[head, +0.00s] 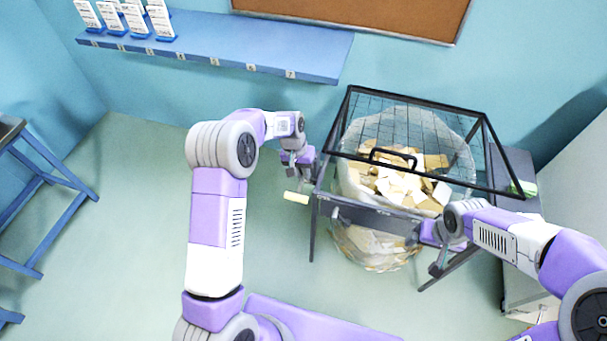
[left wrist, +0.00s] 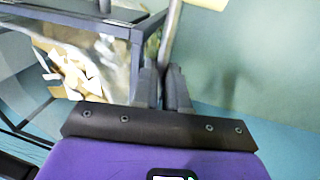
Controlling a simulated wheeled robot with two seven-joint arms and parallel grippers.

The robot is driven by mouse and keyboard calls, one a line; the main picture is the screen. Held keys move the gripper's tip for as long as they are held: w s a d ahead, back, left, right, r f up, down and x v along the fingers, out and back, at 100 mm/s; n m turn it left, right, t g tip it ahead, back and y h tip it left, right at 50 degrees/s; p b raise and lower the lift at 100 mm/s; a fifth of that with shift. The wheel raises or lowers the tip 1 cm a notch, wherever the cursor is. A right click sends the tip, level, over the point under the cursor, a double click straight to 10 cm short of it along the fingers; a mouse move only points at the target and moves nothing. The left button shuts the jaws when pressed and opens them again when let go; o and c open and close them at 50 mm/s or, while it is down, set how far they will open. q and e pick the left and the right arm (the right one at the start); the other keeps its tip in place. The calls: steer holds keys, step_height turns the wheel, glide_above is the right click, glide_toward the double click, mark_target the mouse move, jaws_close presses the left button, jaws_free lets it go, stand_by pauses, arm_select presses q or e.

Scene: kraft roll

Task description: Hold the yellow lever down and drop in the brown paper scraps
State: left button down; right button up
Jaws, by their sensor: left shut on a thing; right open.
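The yellow lever (head: 296,197) sticks out at the left of a dark metal stand; its yellow end also shows at the top of the left wrist view (left wrist: 205,4). My left gripper (head: 292,172) is at the stand's left side. In the left wrist view its fingers (left wrist: 165,85) are shut on the lever's grey rod. Brown paper scraps (head: 398,185) fill a clear bag (head: 352,138) in the stand, under a black mesh lid (head: 480,150) with a handle. My right gripper (head: 437,268) is open at the stand's front right, with no scrap visible in it.
A blue shelf (head: 220,48) with numbered places and white cards runs along the back wall. A blue-legged table (head: 45,200) stands at the far left. A grey cabinet (head: 520,215) stands right of the stand.

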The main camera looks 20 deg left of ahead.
arm_select(q)
steer(key=shift+w+a+r, duration=0.15)
steer(key=shift+a+r, duration=0.05)
steer(key=shift+r, duration=0.2)
steer(key=shift+w+a+r, duration=0.15)
steer(key=shift+a+r, duration=0.05)
steer(key=shift+r, duration=0.2)
steer(key=c, duration=1.1)
jaws_free()
steer(key=shift+s, duration=0.15)
steer(key=shift+d, duration=0.25)
step_height(320, 180, up, 12)
steer(key=a, duration=0.2)
steer(key=shift+a+f, duration=0.15)
